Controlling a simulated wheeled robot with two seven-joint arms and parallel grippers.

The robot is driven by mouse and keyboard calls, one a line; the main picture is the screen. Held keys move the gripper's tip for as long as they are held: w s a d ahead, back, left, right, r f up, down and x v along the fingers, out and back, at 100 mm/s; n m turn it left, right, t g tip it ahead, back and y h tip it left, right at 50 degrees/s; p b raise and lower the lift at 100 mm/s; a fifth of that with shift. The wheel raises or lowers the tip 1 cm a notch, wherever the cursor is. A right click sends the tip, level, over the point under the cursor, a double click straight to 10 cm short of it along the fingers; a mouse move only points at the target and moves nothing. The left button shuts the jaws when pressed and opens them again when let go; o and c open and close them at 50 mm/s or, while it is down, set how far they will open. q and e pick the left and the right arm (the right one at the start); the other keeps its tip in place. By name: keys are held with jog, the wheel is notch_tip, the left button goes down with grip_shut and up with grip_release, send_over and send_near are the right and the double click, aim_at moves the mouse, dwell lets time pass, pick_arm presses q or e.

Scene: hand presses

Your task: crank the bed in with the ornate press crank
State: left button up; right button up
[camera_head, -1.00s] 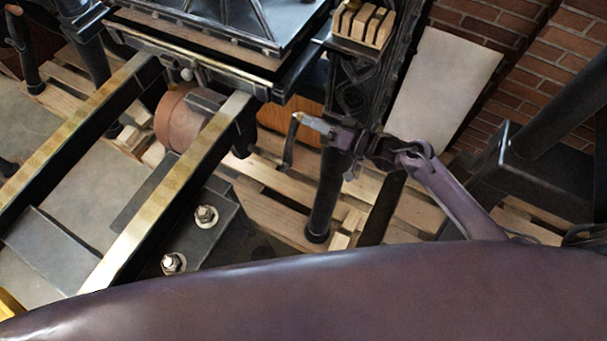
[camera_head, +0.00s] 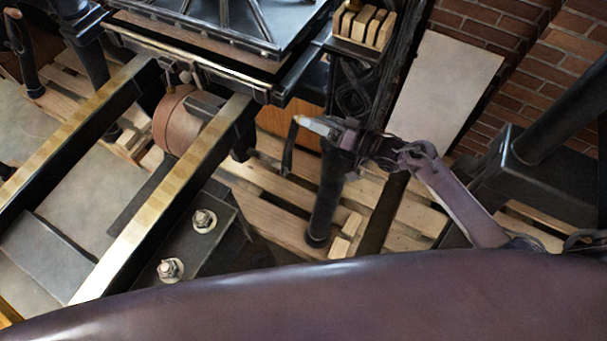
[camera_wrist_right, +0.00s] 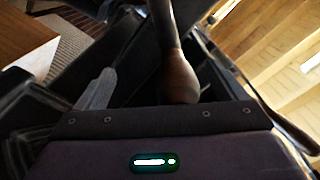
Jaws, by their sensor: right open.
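The press crank shows as a dark arm (camera_head: 289,150) hanging beside the press frame in the head view. Its brown wooden handle (camera_wrist_right: 180,78) extends between the fingers of my right gripper in the right wrist view. My right gripper (camera_head: 318,126) is open around the handle, with a pale grey finger alongside it; I cannot tell whether either finger touches. The press bed (camera_head: 215,75) is at the top of the head view, over two brass-topped rails (camera_head: 165,205). The round brown drum (camera_head: 172,122) sits between the rails. My left gripper is out of view.
A dark post (camera_head: 326,195) stands just below my right gripper. Wooden pallets (camera_head: 270,215) lie beneath the press. A pale panel (camera_head: 445,95) leans near the brick wall (camera_head: 560,45). A dark stand (camera_head: 545,165) is at the right.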

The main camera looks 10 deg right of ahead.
jog(key=shift+s, duration=0.1)
jog(key=shift+p+v, duration=0.55)
jog(key=shift+v, duration=0.65)
jog(key=shift+p+v, duration=0.75)
jog(key=shift+v, duration=2)
jog(key=s+d+f+g+h, duration=0.1)
jog(key=s+d+f+h, duration=0.15)
jog(key=f, duration=0.65)
jog(key=s+d+f+m+h, duration=0.1)
jog(key=s+f+h, duration=0.3)
jog(key=f, duration=0.4)
jog(key=s+d+f+g+h, duration=0.1)
jog(key=s+f+h, duration=0.2)
jog(key=f, duration=0.6)
jog(key=s+f+g+h, duration=0.1)
jog(key=s+f, duration=0.4)
jog(key=s, duration=0.5)
jog(key=s+f+n+g+h+b, duration=0.1)
jog(key=s+f+g, duration=0.3)
jog(key=s, duration=0.6)
jog(key=s+f+g+h, duration=0.2)
jog(key=s+f, duration=0.4)
jog(key=s, duration=0.4)
jog(key=shift+d+f+n+g+h, duration=0.4)
jog(key=shift+h, duration=0.05)
